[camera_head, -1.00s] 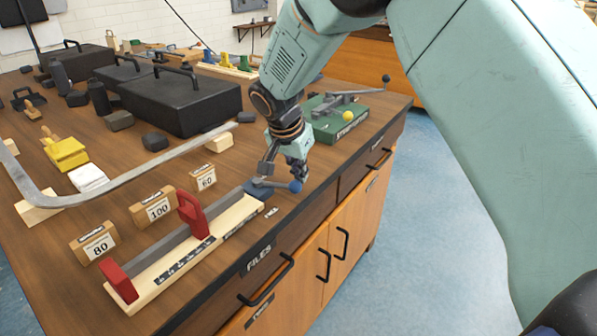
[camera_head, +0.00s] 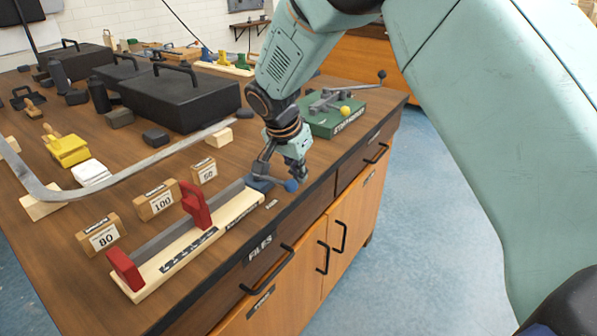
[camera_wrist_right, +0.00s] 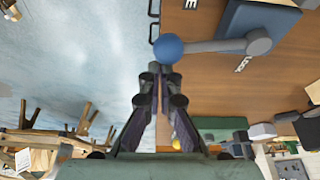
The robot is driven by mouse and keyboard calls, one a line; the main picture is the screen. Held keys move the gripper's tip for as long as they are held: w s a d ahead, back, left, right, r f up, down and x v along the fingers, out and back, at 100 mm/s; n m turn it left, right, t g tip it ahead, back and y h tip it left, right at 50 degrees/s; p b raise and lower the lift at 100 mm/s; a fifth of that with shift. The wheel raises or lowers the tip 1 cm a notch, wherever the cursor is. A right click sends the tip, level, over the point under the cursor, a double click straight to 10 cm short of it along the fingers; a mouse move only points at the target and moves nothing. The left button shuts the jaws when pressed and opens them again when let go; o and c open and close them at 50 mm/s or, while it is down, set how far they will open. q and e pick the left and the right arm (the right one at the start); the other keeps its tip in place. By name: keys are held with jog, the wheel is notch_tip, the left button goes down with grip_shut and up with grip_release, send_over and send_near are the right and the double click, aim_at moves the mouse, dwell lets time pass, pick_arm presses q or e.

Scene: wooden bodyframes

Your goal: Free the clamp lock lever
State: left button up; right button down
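The clamp lock lever (camera_head: 276,181) is a grey bar with a blue ball knob (camera_head: 291,185), on a small blue block (camera_head: 259,184) at the right end of a wooden file holder. In the right wrist view the lever (camera_wrist_right: 214,46) runs sideways from its round pivot to the blue ball (camera_wrist_right: 169,48), beside a "LOCK" label. My right gripper (camera_head: 280,172) is just above the lever. In its wrist view a gap shows between the fingers (camera_wrist_right: 157,76), and the ball is just past their tips. Nothing is between them; contact with the ball cannot be told. My left gripper is not in view.
The file holder (camera_head: 239,206) has two red blocks (camera_head: 195,205). Labelled blocks (camera_head: 157,202) stand behind it. A green "STOP" type base (camera_head: 329,121) with a yellow knob is behind my gripper. Black cases (camera_head: 180,98) fill the back. The table's front edge is close.

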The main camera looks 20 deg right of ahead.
jog(key=shift+a, duration=0.1)
jog(key=shift+r, duration=0.2)
jog(key=v, duration=1.1)
jog(key=shift+a+r, duration=0.15)
jog(key=shift+r, duration=0.1)
jog(key=shift+s, duration=0.1)
